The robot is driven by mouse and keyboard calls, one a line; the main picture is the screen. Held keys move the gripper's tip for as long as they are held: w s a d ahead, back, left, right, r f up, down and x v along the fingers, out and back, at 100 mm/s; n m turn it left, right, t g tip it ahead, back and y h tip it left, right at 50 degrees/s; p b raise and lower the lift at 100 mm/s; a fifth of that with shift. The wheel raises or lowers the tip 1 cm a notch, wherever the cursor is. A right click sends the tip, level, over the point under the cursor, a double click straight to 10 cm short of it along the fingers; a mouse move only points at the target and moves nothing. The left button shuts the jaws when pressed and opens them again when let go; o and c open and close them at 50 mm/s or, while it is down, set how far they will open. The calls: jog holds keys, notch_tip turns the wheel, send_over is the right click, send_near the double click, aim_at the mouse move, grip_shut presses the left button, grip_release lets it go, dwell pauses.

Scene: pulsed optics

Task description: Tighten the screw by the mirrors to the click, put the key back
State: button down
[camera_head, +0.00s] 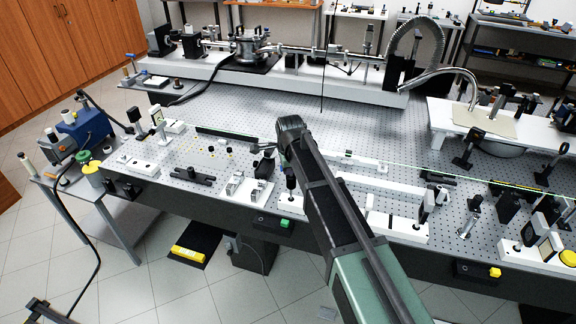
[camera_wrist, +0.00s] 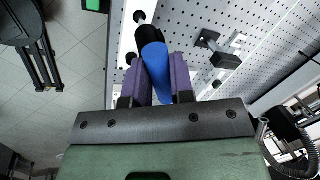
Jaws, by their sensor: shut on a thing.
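My gripper (camera_wrist: 157,64), with two purple fingers, is shut on the blue handle of the key (camera_wrist: 155,60) in the wrist view. The key's dark shaft points away from me to a small round metal part, perhaps the screw (camera_wrist: 140,17), on a white base plate (camera_wrist: 127,40). I cannot tell whether the key's tip is seated in it. In the head view my arm reaches over the front edge of the table and largely hides the gripper. Two small mirror mounts (camera_head: 246,188) stand on a white plate just left of the arm.
A green button box (camera_head: 284,222) is on the table's front edge, near the arm. A black post mount (camera_wrist: 214,48) stands right of the key in the wrist view. More optics (camera_head: 470,222) stand to the right. The perforated table top (camera_head: 250,105) is open behind the arm.

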jog(key=shift+f, duration=0.15)
jog(key=shift+b+x, duration=1.1)
jog(key=c, duration=1)
grip_release()
jog(key=shift+s+r, duration=0.2)
jog(key=shift+s, duration=0.1)
jog(key=shift+o, duration=0.5)
jog(key=shift+w+f, duration=0.1)
jog(key=w+p+v, duration=0.1)
jog(key=p+v, duration=1.3)
jog(key=v, duration=0.1)
jog(key=shift+p, duration=0.35)
